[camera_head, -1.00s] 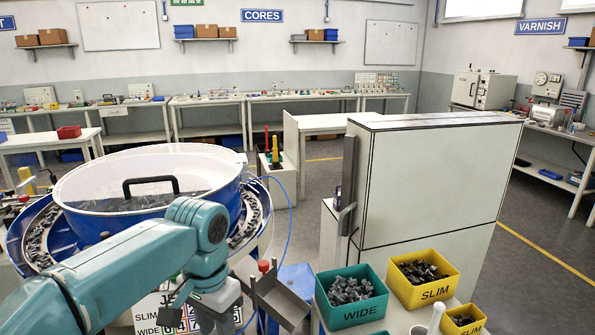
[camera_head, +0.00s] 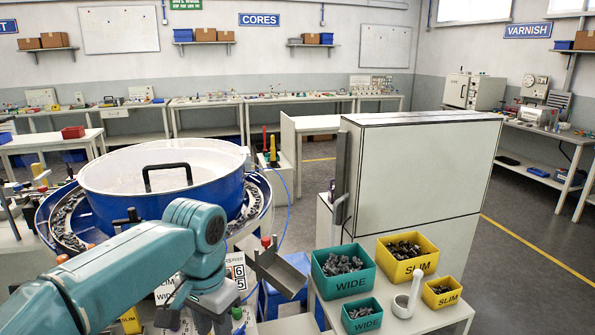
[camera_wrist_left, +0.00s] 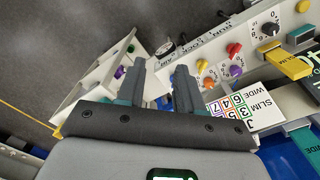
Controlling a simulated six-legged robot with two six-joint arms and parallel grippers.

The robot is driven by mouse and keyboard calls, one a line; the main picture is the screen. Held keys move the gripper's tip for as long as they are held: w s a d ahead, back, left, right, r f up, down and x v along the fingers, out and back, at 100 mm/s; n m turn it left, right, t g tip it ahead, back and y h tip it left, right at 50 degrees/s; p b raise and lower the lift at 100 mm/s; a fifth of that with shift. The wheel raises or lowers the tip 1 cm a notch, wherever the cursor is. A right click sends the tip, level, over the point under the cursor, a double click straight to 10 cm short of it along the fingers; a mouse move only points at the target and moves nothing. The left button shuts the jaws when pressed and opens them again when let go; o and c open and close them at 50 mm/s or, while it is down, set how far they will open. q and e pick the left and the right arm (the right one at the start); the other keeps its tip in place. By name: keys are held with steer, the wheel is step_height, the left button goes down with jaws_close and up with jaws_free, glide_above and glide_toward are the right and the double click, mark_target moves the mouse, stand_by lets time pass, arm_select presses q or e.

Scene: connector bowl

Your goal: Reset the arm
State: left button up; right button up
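My left arm comes in from the lower left in the head view, with its teal elbow in front of the blue feeder bowl. My left gripper (camera_head: 200,325) hangs at the bottom edge there, partly cut off. In the left wrist view its two dark fingers (camera_wrist_left: 162,80) stand apart with nothing between them. Beyond them are a panel of coloured knobs (camera_wrist_left: 232,50) and a SLIM/WIDE number card (camera_wrist_left: 235,108); I see no contact with either. My right gripper is in neither view.
The blue feeder bowl (camera_head: 125,205) stands left of centre, a metal chute (camera_head: 282,272) to its right. Green WIDE bins (camera_head: 343,287), (camera_head: 362,325) and yellow SLIM bins (camera_head: 407,270), (camera_head: 441,303) flank a white scoop (camera_head: 405,303). A tall white cabinet (camera_head: 415,185) stands behind.

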arm_select(q)
steer(key=s+d+f+n+h, duration=0.1)
steer(key=s+d+f, duration=0.1)
steer(key=f, duration=1.1)
steer(key=s+d+f+n+h, duration=0.1)
steer(key=s+f+h, duration=0.1)
steer(key=f, duration=1)
steer(key=s+f+n+h, duration=0.1)
steer(key=s+f+n, duration=0.4)
steer(key=s+f, duration=0.9)
steer(key=s, duration=0.3)
steer(key=shift+s+a+f+n, duration=0.15)
steer(key=shift+a+f+n, duration=0.05)
steer(key=shift+n, duration=0.1)
